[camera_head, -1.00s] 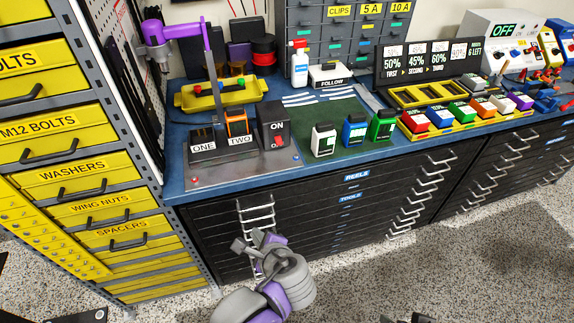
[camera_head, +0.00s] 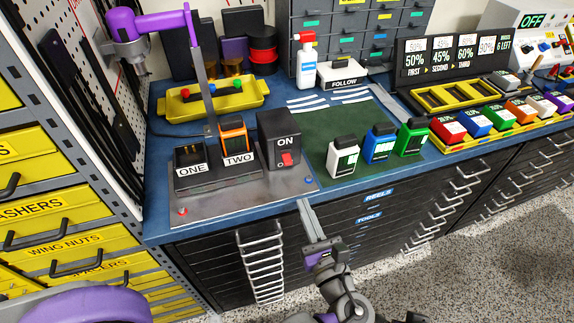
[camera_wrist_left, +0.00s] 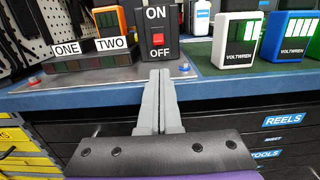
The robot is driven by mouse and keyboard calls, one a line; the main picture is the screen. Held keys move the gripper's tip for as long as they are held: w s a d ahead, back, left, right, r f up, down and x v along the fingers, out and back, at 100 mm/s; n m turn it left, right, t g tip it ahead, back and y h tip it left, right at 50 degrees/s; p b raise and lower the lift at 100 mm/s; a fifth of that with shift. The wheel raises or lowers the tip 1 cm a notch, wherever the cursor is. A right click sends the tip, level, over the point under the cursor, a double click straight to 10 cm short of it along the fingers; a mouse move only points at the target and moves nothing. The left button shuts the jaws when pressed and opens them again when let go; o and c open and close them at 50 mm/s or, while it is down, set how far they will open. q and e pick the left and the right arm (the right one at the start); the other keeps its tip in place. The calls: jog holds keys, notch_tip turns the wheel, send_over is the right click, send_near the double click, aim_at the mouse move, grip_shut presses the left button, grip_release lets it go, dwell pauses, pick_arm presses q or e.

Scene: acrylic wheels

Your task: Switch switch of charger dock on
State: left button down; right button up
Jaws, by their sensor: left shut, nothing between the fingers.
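The charger dock (camera_head: 218,183) is a dark block with slots labelled ONE and TWO at the left of the bench. An orange and black battery (camera_head: 233,136) stands in slot TWO. At the dock's right is a black switch box (camera_head: 272,132) with a red switch (camera_head: 287,159). In the left wrist view the red switch (camera_wrist_left: 157,39) sits between the words ON and OFF. My left gripper (camera_head: 304,203) is shut and empty, its fingertips at the bench's front edge, below and apart from the switch. The wrist view shows the closed fingers (camera_wrist_left: 159,74) pointing at the box.
White (camera_head: 343,157), blue (camera_head: 379,144) and green (camera_head: 410,138) batteries stand on a green mat right of the switch box. A yellow tray (camera_head: 238,100) lies behind the dock. A purple-jointed lamp-like arm (camera_head: 150,22) overhangs the dock. Black drawers with handles (camera_head: 262,265) are below the bench.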

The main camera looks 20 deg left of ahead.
aim_at(291, 182)
pick_arm(q)
jog(key=shift+s, duration=0.1)
jog(key=x, duration=1)
jog(key=shift+b, duration=0.3)
